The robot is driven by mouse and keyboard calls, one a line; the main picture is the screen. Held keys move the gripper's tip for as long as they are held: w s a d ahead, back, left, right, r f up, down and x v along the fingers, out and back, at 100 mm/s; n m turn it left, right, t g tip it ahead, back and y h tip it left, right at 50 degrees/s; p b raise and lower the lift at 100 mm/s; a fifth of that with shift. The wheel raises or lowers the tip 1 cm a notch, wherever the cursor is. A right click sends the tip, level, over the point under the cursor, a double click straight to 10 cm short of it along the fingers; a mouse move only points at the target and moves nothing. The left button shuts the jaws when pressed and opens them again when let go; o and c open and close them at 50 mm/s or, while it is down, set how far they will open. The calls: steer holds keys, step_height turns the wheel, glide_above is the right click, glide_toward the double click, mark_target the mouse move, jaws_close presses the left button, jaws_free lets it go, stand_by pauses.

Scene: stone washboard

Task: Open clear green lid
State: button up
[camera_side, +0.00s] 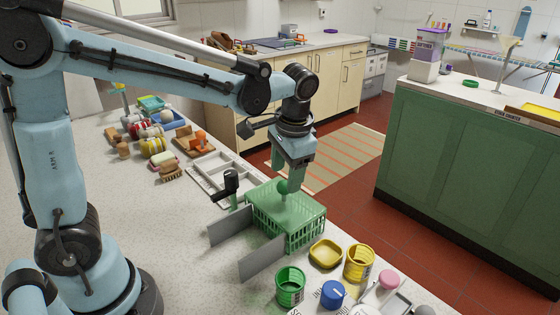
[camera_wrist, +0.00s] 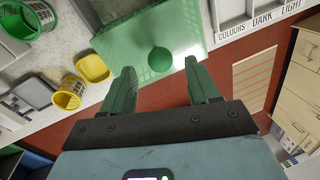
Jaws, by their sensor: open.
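A clear green lid (camera_side: 305,209) lies over the green slotted basket (camera_side: 300,236) on the counter, with a round green knob (camera_side: 283,186) on top. In the wrist view, the lid (camera_wrist: 185,25) fills the upper middle and its knob (camera_wrist: 160,59) shows between my fingers. My gripper (camera_side: 296,190) points down over the lid, close to the knob. The wrist view shows my gripper's (camera_wrist: 159,64) two green fingers wide apart, one on each side of the knob. I cannot tell whether they touch the lid.
Two grey upright panels (camera_side: 262,260) and a black-topped green post (camera_side: 231,184) stand beside the basket. A yellow dish (camera_side: 325,253), a yellow container (camera_side: 359,262) and a green container (camera_side: 290,286) stand in front. A white tray (camera_side: 220,176) lies behind.

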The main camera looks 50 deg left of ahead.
mark_target(285, 182)
steer(key=shift+a+f, duration=0.2)
steer(key=shift+f, duration=0.65)
steer(key=shift+a+f, duration=0.15)
steer(key=shift+f, duration=0.65)
jaws_close()
